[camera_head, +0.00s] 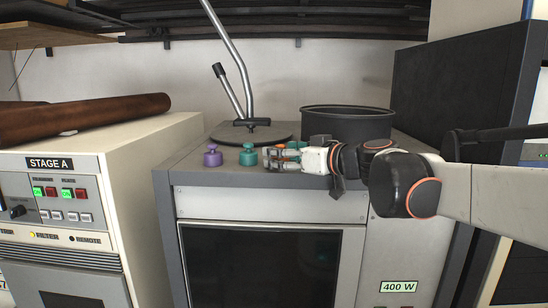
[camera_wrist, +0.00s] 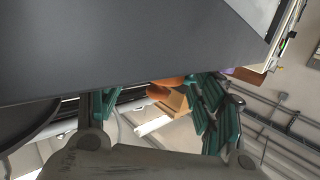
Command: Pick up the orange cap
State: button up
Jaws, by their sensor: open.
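A small orange piece shows at the fingers of my gripper (camera_head: 276,158) in the head view, and I take it as the orange cap (camera_head: 293,145); the fingers hide most of it. In the wrist view my gripper (camera_wrist: 155,103) has its teal-padded fingers wide apart. An orange shape, likely the cap (camera_wrist: 168,81), shows between them against the grey cabinet top. I cannot tell whether a finger touches it. A teal cap (camera_head: 248,156) stands just left of my fingertips, and a purple cap (camera_head: 212,156) stands farther left.
The caps stand near the front edge of the grey cabinet (camera_head: 270,205). Behind them are a round dark plate (camera_head: 225,133) with a lever and a black round pan (camera_head: 347,122). A tall dark cabinet (camera_head: 440,90) stands right. A brown roll (camera_head: 80,117) lies at left.

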jog(key=shift+w+a, duration=0.25)
jog(key=shift+a, duration=0.05)
jog(key=shift+s+d+r, duration=0.15)
jog(key=shift+s+d, duration=0.15)
jog(key=shift+s, duration=0.1)
jog(key=shift+s+d, duration=0.1)
jog(key=shift+d, duration=0.1)
jog(key=shift+c, duration=1)
jog(key=c, duration=0.4)
jog(key=shift+w+a, duration=0.25)
jog(key=shift+a, duration=0.1)
jog(key=c, duration=0.4)
jog(key=shift+s+d, duration=0.15)
jog(key=shift+d, duration=0.05)
jog(key=shift+a, duration=0.1)
